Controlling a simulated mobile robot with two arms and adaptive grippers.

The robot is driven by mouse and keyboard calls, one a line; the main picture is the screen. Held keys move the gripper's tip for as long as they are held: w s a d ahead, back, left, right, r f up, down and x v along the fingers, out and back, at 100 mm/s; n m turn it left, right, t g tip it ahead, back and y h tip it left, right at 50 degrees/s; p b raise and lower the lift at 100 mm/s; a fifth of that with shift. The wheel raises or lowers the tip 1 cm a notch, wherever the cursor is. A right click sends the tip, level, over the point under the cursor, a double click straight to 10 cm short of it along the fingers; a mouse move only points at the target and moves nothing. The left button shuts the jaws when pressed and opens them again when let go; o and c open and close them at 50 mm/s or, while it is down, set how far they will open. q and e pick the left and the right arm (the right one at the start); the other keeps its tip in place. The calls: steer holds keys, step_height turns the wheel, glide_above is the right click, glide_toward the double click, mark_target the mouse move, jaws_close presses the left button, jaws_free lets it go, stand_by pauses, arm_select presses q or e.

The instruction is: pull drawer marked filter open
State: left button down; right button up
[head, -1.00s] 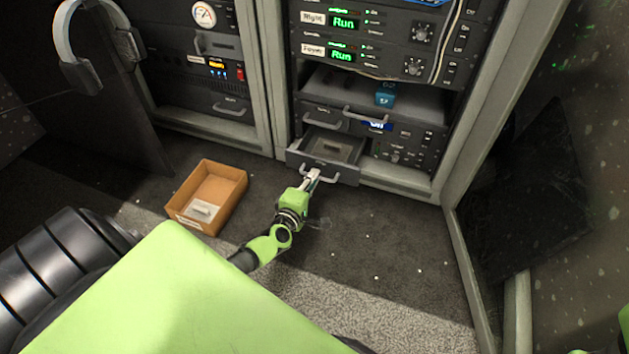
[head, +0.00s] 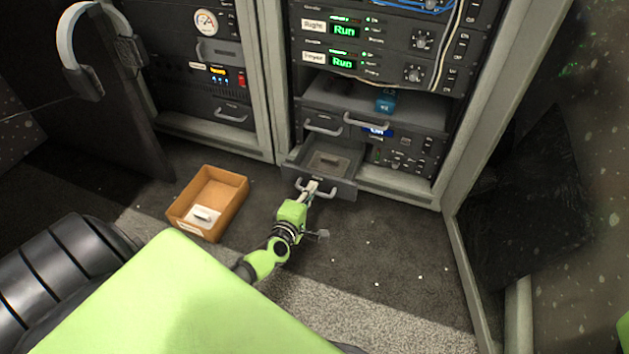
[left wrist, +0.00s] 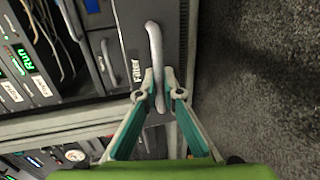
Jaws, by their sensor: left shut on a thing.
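The drawer marked Filter (head: 345,188) is the low drawer of the right rack and stands pulled out. An item lies inside it, too small to tell. Its front with the printed word Filter and a grey bar handle (left wrist: 155,50) shows in the left wrist view (left wrist: 133,30). My left gripper (head: 309,187) is at the drawer's handle, and in the left wrist view its fingers (left wrist: 158,90) are shut on the lower part of that handle. My right gripper is not in view.
A cardboard box (head: 240,200) with a pale item in it stands on the carpet left of my arm. Another closed drawer with a handle (head: 323,127) is just above. A rack post (head: 470,250) stands at the right. Carpet right of my arm is mostly clear.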

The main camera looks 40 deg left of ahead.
arm_select(q)
steer(key=shift+f+v, duration=0.2)
steer(key=shift+v, duration=0.8)
steer(key=c, duration=2.5)
jaws_free()
steer(key=shift+s, duration=0.1)
steer(key=v, duration=1.2)
